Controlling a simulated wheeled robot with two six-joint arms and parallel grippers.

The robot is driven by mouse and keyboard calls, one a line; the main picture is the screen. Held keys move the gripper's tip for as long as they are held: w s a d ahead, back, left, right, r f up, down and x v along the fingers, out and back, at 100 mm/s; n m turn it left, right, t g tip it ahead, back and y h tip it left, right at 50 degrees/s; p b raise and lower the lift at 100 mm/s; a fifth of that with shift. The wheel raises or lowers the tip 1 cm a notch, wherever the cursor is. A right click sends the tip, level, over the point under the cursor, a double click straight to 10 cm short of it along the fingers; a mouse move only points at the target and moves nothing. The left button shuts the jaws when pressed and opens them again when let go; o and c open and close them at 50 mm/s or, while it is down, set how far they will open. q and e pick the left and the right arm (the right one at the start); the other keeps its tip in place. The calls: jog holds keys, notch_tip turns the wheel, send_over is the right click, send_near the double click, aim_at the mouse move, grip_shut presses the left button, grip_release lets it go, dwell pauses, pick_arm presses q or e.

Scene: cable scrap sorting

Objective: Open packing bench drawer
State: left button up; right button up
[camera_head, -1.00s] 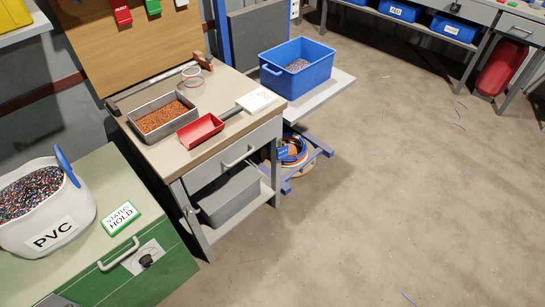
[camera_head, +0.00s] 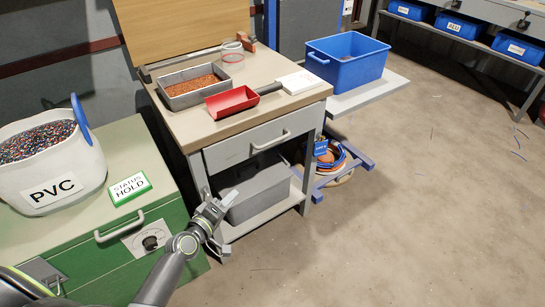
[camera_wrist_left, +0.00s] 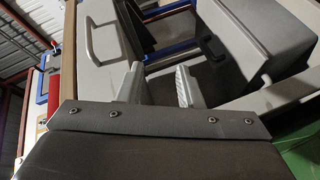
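The packing bench (camera_head: 185,125) has a wooden top and a light grey drawer (camera_head: 228,152) under it. The drawer front sits flush, so the drawer looks shut. Its bar handle (camera_head: 270,142) is on the front. My left gripper (camera_head: 226,220) is in front of the bench's left leg, lower than the handle and to its left, not touching it. In the left wrist view its two fingers (camera_wrist_left: 158,76) are apart with nothing between them. The drawer handle also shows there (camera_wrist_left: 90,42), at upper left beyond the fingers. My right gripper is not in view.
A grey bin (camera_head: 258,195) stands on the bench's lower shelf, close to my left gripper. A green cabinet (camera_head: 150,205) with a PVC bag (camera_head: 75,180) is at left. A red scoop (camera_head: 228,102) and a tray (camera_head: 165,92) lie on top. Floor at right is clear.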

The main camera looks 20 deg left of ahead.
aim_at(272, 141)
pick_arm(q)
notch_tip(272, 141, up, 8)
jog(key=w+d+n+t+h+b, duration=0.1)
jog(key=d+t+h+b, duration=0.1)
jog(key=d+t+b, duration=0.1)
jog(key=x, duration=1.6)
jog(key=shift+w+d, duration=0.1)
jog(key=shift+w, duration=0.2)
jog(key=shift+w+d+b, duration=0.15)
jog(key=shift+w+b, duration=0.15)
jog(key=shift+w, duration=0.15)
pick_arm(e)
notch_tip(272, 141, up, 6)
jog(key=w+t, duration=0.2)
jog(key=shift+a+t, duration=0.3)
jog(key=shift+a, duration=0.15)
pick_arm(q)
grip_shut()
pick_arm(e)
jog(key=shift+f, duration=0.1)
